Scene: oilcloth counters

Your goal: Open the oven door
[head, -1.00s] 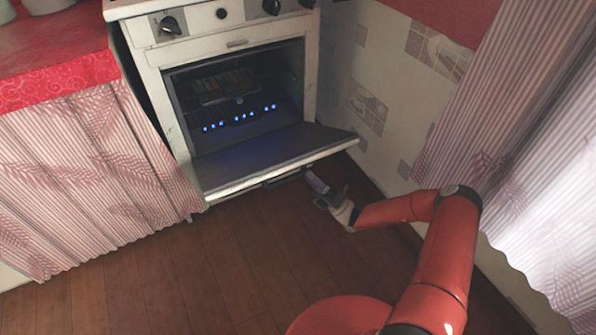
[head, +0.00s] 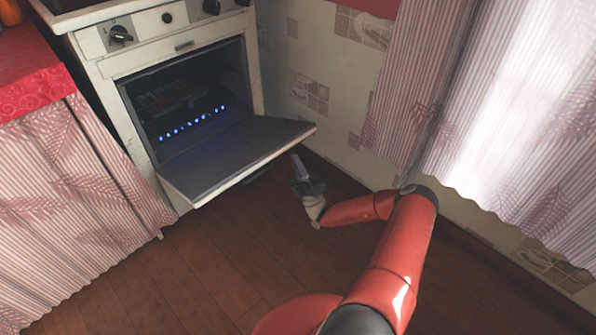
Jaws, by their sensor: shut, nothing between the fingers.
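The white oven (head: 105,72) stands at the upper left. Its door (head: 235,155) is swung down and outward, so the dark cavity (head: 188,95) is exposed. A row of blue lights glows inside. The door's outer edge points toward me, and a dark handle part (head: 257,173) shows just under it. My gripper (head: 298,160) is shut and empty, low over the floor just beyond the door's front edge, on its right side. It looks close to the door edge; I cannot tell whether they touch.
A curtained counter (head: 75,190) with a red cloth top stands left of the oven. A tiled wall (head: 315,75) and striped curtains (head: 510,110) lie to the right. The wooden floor (head: 190,275) in front of the oven is clear.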

